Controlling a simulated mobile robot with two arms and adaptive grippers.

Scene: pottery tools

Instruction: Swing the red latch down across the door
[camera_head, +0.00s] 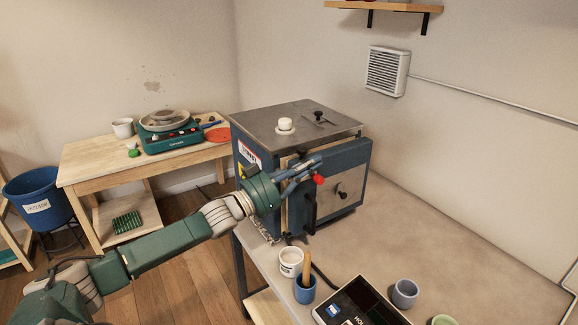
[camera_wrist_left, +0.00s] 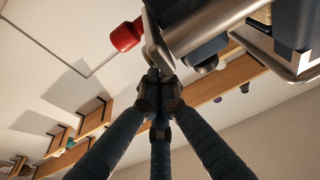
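The blue kiln (camera_head: 262,150) stands on the table, with its door (camera_head: 345,180) on the front. A cream strip shows between body and door; I cannot tell whether the door is fully closed. The latch's red knob (camera_head: 318,180) is at the door's upper left. In the left wrist view the red knob (camera_wrist_left: 126,36) sits beside a metal latch arm (camera_wrist_left: 156,45). My left gripper (camera_head: 312,163) is at the latch, just above the knob. In the wrist view its fingers (camera_wrist_left: 158,82) meet at the tips, against or very near the metal arm. My right gripper is out of view.
A black door handle (camera_head: 309,212) hangs below the latch. A white cup (camera_head: 290,262), a blue cup with a wooden tool (camera_head: 304,291) and a grey cup (camera_head: 405,293) stand at the table's front. The table right of the kiln (camera_head: 440,220) is clear.

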